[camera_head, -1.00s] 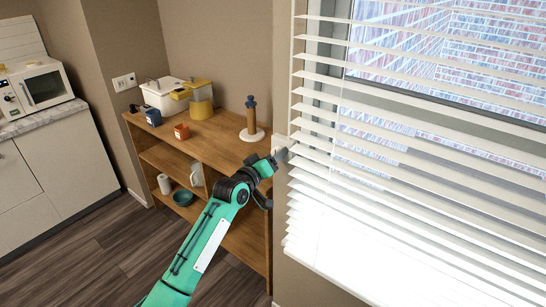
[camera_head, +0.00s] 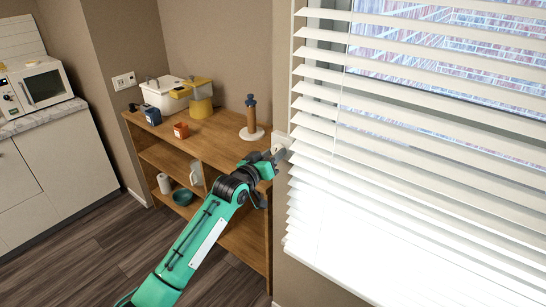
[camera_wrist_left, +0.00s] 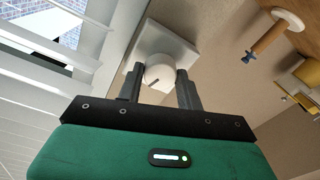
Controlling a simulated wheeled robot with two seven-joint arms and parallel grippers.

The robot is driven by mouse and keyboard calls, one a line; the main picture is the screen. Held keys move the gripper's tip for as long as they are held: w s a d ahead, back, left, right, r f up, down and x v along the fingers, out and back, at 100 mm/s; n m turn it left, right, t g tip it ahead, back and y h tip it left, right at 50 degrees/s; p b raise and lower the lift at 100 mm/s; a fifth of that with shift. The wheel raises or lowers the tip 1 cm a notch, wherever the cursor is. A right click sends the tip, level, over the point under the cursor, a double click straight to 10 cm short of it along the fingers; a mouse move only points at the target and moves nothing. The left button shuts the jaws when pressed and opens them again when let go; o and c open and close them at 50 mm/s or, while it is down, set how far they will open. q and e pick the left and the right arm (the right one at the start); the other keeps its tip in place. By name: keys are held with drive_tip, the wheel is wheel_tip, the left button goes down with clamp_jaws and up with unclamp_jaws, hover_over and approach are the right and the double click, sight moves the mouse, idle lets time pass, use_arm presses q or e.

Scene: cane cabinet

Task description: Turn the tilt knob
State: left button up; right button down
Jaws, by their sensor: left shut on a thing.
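The tilt knob (camera_wrist_left: 160,74) is a round white dial with a dark mark, on a square white wall plate (camera_wrist_left: 181,44). In the left wrist view it sits between the two dark fingers of my left gripper (camera_wrist_left: 160,88), which is shut on it. In the head view my left gripper (camera_head: 275,155) reaches the plate (camera_head: 281,142) on the wall just left of the window, and the knob is hidden there. White blinds (camera_head: 400,135) hang over the window with slats tilted, the brick wall outside showing between them. My right gripper is not in view.
A wooden shelf unit (camera_head: 226,140) stands left of the knob. It carries a paper-towel holder (camera_head: 251,118), a yellow-lidded container (camera_head: 199,104), a white box and small blue and orange items. My arm passes in front of the shelf.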

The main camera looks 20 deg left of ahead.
use_arm(q)
drive_tip(key=m+b, duration=0.1)
drive_tip(key=m, duration=0.4)
drive_tip(key=shift+m, duration=0.4)
drive_tip(key=m, duration=0.4)
drive_tip(key=shift+h, duration=0.3)
drive_tip(key=shift+m, duration=1)
drive_tip(key=o, duration=1)
drive_tip(key=shift+f, duration=0.1)
